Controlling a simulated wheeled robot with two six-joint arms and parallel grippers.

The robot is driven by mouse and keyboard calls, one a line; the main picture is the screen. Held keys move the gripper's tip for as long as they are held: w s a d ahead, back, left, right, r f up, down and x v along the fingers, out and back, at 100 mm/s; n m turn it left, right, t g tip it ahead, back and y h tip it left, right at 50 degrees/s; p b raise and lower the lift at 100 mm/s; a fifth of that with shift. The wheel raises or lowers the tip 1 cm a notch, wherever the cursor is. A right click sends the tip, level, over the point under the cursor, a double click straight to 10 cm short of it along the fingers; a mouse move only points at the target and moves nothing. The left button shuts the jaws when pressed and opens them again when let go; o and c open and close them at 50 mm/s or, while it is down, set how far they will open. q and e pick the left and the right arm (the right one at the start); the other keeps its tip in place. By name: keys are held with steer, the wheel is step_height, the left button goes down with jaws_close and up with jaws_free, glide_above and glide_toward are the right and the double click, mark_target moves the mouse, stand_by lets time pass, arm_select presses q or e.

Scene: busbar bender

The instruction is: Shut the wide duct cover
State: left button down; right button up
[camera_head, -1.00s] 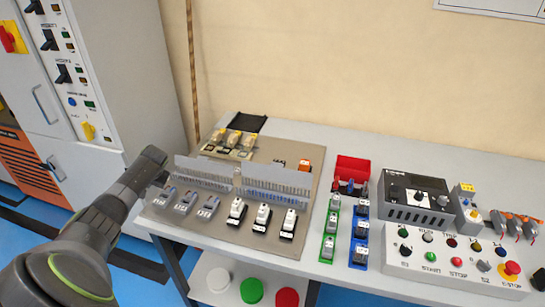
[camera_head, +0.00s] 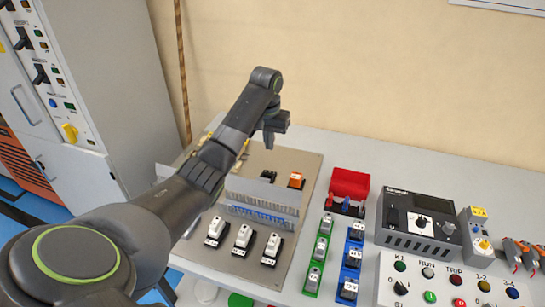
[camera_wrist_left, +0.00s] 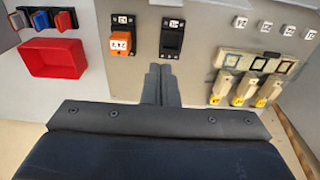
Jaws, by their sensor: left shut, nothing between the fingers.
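The wide duct (camera_head: 258,213) is on the grey panel in the head view, with blue wires showing between its slotted walls. Its grey cover (camera_head: 265,192) stands raised along the back edge, so the duct is open. My left arm hides its left end and the duct beside it. My left gripper (camera_head: 272,135) is above the back of the panel, beyond the duct and apart from the cover. In the left wrist view its fingers (camera_wrist_left: 160,85) are together and empty. The duct and cover are not in that view. My right gripper is not in view.
An orange module (camera_head: 296,180) and a black module (camera_head: 268,175) sit behind the duct. White switches (camera_head: 243,237) stand in front. A red bin (camera_head: 350,184) and a control box (camera_head: 420,222) are to the right. Yellow-tipped parts (camera_wrist_left: 243,90) show in the wrist view.

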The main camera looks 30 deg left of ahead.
mark_target(262, 188)
arm_select(q)
steer(key=s+f+p, duration=0.3)
steer(key=f+p, duration=0.1)
steer(key=f, duration=0.4)
steer(key=shift+s+d+f, duration=0.2)
steer(key=shift+s, duration=0.2)
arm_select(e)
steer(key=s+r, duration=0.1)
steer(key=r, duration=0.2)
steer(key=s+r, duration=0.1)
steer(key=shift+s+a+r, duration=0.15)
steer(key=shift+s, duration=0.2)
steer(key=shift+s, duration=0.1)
